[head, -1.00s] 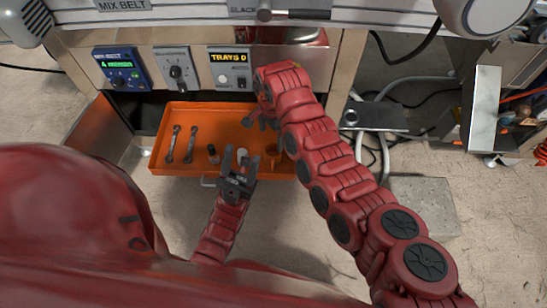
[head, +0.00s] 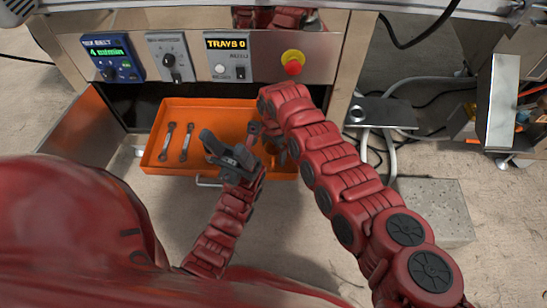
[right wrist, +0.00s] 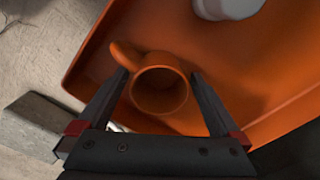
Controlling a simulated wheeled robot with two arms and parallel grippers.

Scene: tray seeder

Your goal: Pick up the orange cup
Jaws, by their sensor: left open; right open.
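The orange cup (right wrist: 160,92) stands in the orange drawer, opening towards the right wrist camera, its handle to the upper left. My right gripper (right wrist: 160,74) is open, with one finger on each side of the cup. I cannot tell whether the fingers touch it. In the head view the right gripper (head: 280,142) is partly hidden by its own arm, and I cannot make out the cup there. My left gripper (head: 231,139) is open and empty over the middle of the drawer.
The orange drawer (head: 152,155) holds two wrenches (head: 167,142) at its left. A white round object (right wrist: 228,6) stands near the cup. A control panel with a red button (head: 293,62) is behind the drawer. A grey block (head: 437,208) lies on the floor at right.

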